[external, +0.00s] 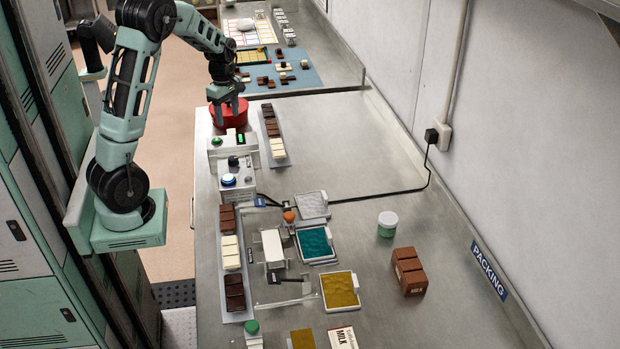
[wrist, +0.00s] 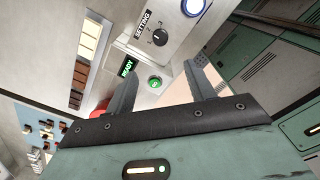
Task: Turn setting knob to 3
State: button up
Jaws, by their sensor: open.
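The setting knob (wrist: 160,37) is a black round knob on a light grey control box, beside the label SETTING (wrist: 142,24) in the wrist view. A small white mark shows on its face; I cannot read a number. In the external view the knob (external: 233,161) sits between the green button and the blue button. My gripper (wrist: 162,70) is open and empty, its two fingers apart with the green button (wrist: 155,82) showing between them. The knob lies beyond the fingertips, untouched. In the external view my gripper (external: 228,112) is in front of the red round object, past the box.
A green READY display (wrist: 127,67) and a blue-lit button (external: 228,180) are on the control box (external: 238,188). A red round object (external: 243,118) stands behind it. Trays of chocolate bars (external: 275,150) lie to the right. The bench (external: 340,130) further right is clear.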

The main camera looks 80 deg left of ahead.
aim_at(230, 157)
notch_tip(230, 157, down, 16)
jog(key=shift+r+p, duration=0.1)
jog(key=shift+p, duration=1.15)
jog(key=c, duration=1)
